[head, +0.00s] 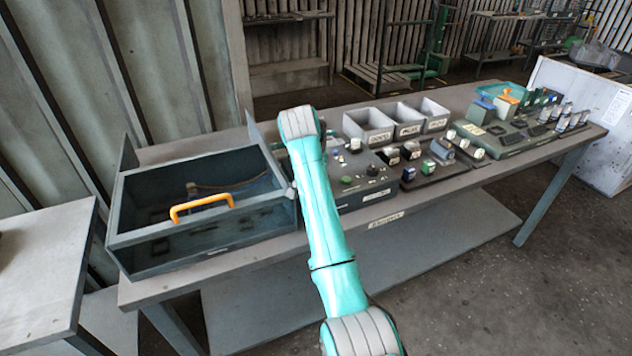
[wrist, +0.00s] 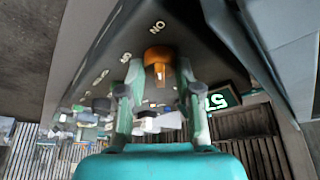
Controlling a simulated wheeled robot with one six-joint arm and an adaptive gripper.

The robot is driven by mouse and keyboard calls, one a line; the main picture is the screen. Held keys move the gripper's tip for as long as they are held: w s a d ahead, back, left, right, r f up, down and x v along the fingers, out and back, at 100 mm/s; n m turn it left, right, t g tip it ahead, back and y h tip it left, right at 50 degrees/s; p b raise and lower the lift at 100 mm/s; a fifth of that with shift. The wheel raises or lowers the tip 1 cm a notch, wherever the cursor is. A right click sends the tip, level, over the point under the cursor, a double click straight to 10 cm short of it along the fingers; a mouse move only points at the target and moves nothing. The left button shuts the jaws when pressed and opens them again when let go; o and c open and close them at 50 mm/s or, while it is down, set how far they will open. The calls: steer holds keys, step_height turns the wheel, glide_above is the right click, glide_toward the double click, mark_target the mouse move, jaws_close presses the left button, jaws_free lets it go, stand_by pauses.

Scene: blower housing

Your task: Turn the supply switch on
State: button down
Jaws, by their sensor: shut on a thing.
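The supply switch, an orange knob (wrist: 157,54) on a dark panel (wrist: 190,45), shows in the wrist view with a white "ON" label beside it, seen upside down. My gripper (wrist: 158,76) has its two fingers on either side of the knob and is shut on it. The knob's pointer runs roughly along the picture's vertical. In the head view my arm hides the gripper and this knob. The control panel (head: 362,192) shows there to the right of my arm, with green and black knobs on top.
An open dark housing (head: 180,256) with an orange handle (head: 202,205) stands left of my arm. Three grey bins (head: 370,126) stand behind the panel. Several small parts and trays fill the bench's right side. A lit green display (wrist: 218,100) is near the gripper in the wrist view.

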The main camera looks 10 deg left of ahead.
steer(key=shift+f, duration=0.1)
steer(key=c, duration=0.8)
jaws_free()
steer(key=v, duration=0.7)
steer(key=shift+r, duration=0.25)
steer(key=shift+s, duration=0.15)
